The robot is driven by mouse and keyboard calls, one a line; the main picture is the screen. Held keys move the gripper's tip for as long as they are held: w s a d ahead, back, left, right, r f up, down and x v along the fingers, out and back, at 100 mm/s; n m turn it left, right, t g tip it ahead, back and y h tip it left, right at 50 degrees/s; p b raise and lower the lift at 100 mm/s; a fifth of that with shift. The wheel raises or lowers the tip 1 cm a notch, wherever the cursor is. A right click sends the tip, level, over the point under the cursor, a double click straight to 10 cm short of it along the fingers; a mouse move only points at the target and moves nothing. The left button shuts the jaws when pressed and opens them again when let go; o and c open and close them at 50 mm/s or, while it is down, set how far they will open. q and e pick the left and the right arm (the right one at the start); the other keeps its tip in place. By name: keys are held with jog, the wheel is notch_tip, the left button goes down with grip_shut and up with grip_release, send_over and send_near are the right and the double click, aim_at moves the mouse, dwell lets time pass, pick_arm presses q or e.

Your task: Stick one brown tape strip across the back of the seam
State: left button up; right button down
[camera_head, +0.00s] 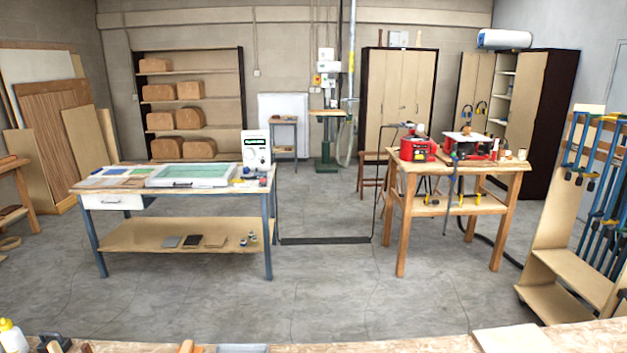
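Neither of my grippers is in view. I cannot make out a brown tape strip or a seam in the head view. A workbench (400,346) runs along the bottom edge, mostly cut off. A pale flat board (515,340) lies on its right part. A small orange-brown wooden piece (187,347) and a grey flat item (241,348) show at the bottom edge, too cut off to identify. A left table (120,187) bears a framed green sheet (190,174), smaller coloured sheets (118,172) and a white device (256,148).
A wooden table (512,168) on the right carries red machines (418,149). A clamp rack (572,262) stands at the right edge. A black floor strip (325,240) crosses between the tables. The grey floor in the middle is otherwise clear. Shelves (215,62) stand behind.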

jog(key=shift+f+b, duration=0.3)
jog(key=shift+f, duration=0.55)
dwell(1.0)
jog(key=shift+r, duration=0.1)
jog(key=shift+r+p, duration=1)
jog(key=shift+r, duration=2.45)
